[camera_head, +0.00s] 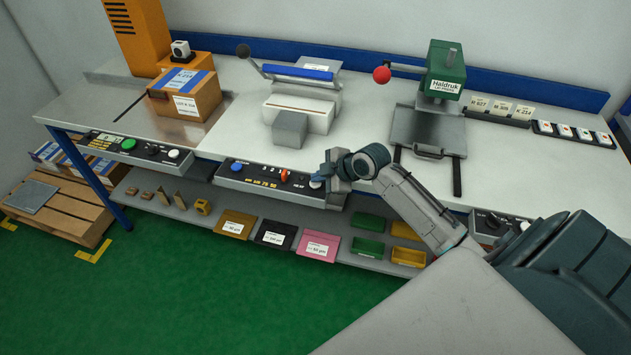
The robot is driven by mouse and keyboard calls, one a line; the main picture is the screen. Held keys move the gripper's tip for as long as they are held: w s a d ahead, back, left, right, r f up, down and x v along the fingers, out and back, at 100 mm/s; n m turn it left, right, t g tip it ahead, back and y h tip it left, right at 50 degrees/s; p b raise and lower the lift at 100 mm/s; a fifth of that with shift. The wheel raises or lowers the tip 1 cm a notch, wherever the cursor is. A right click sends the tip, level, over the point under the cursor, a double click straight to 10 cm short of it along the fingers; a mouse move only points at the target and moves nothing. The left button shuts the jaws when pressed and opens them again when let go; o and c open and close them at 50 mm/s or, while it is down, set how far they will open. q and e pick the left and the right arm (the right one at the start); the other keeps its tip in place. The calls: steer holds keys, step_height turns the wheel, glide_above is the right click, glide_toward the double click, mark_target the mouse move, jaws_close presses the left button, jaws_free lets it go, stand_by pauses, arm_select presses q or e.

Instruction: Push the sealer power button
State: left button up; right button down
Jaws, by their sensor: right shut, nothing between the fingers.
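A bench-top machine with a blue bar (298,72) and a black-knobbed lever stands mid-bench; it looks like the sealer. On the bench front below it is a dark control panel (262,186) with a blue button (236,167) at its left, small orange and red switches (284,175) and a dial or button (316,182) at its right end. My right gripper (327,172) is shut and empty, with its tips at the panel's right end, over or touching that control; contact cannot be told. Which control is the power button is not readable. My left gripper is out of view.
A left panel (128,147) has a green button. A green Haidruk press (443,72) stands at right above another panel (494,223), partly behind my right arm. A cardboard box (186,97) sits at left. The shelf below holds several coloured bins (318,246).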

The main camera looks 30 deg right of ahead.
mark_target(319, 184)
steer(key=shift+f, duration=0.3)
steer(key=shift+r+p, duration=0.45)
steer(key=shift+r, duration=0.3)
step_height(319, 184, up, 6)
steer(key=p, duration=0.4)
steer(key=shift+p, duration=0.35)
